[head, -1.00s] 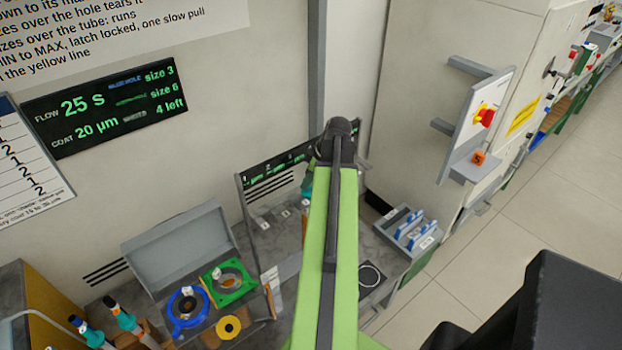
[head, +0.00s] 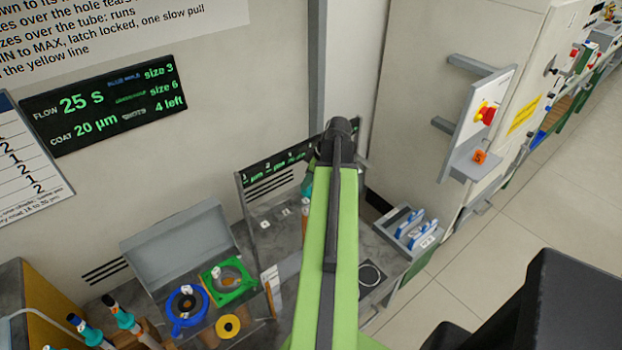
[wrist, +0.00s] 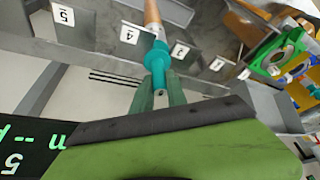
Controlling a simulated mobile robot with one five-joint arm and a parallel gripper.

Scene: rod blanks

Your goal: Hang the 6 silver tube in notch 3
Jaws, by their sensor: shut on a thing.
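In the wrist view my gripper (wrist: 160,98) is shut on the teal end of a rod (wrist: 157,60). The rod's shaft beyond the teal collar looks copper-brown, not silver, and runs out at the top edge. A grey rack (wrist: 100,52) with white number tags lies behind it. Tag 3 (wrist: 180,51) is right of the teal end, and tag 4 (wrist: 129,34) is left of it. I cannot tell whether the rod touches a notch. In the head view my arm hides the gripper and much of the rack; a bit of teal (head: 307,184) shows beside the arm.
A blue ring fixture (head: 186,308) and a green one (head: 229,280) sit at lower left near an open grey lid (head: 180,245). More teal-ended rods (head: 122,315) stand at far lower left. A tray with blue holders (head: 409,224) is right of my arm.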

